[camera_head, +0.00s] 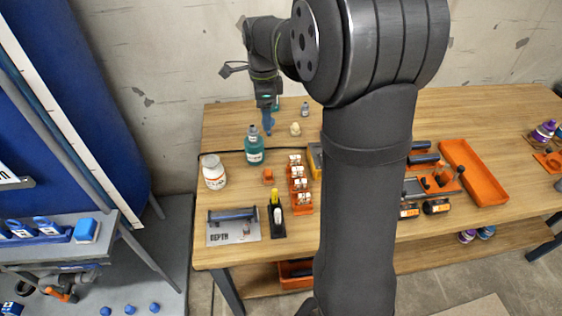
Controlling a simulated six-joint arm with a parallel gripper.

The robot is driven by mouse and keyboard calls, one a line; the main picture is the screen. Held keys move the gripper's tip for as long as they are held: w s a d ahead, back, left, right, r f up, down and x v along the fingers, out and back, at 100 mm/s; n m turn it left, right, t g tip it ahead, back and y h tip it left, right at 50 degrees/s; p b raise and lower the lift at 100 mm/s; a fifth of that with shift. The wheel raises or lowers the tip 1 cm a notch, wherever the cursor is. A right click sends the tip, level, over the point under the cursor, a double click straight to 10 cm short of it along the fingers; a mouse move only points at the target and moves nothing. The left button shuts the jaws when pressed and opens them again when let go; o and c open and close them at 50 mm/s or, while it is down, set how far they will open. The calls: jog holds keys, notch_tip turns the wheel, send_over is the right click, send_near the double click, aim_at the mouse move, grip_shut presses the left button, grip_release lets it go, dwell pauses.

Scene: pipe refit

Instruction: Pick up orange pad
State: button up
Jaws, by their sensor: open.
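A small orange piece (268,176) that looks like the orange pad lies on the wooden table (225,180), between the white jar and the rack of small bottles. It is too small to make out in detail. My gripper (267,128) points down over the back left of the table, behind the orange piece and apart from it. It is open, with nothing visible between its fingers.
A teal bottle (254,147) stands between my gripper and the orange piece. A white jar (214,172) is to the left, and an orange bottle rack (301,190) to the right. My arm hides the table's middle. An orange tray (476,172) lies at right.

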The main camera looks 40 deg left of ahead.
notch_tip(320, 180, down, 2)
jog(key=n, duration=1.8)
send_over(268, 172)
notch_tip(268, 172, down, 5)
notch_tip(268, 172, down, 17)
jog(key=shift+f, duration=0.15)
jog(key=shift+c, duration=0.5)
jog(key=c, duration=1)
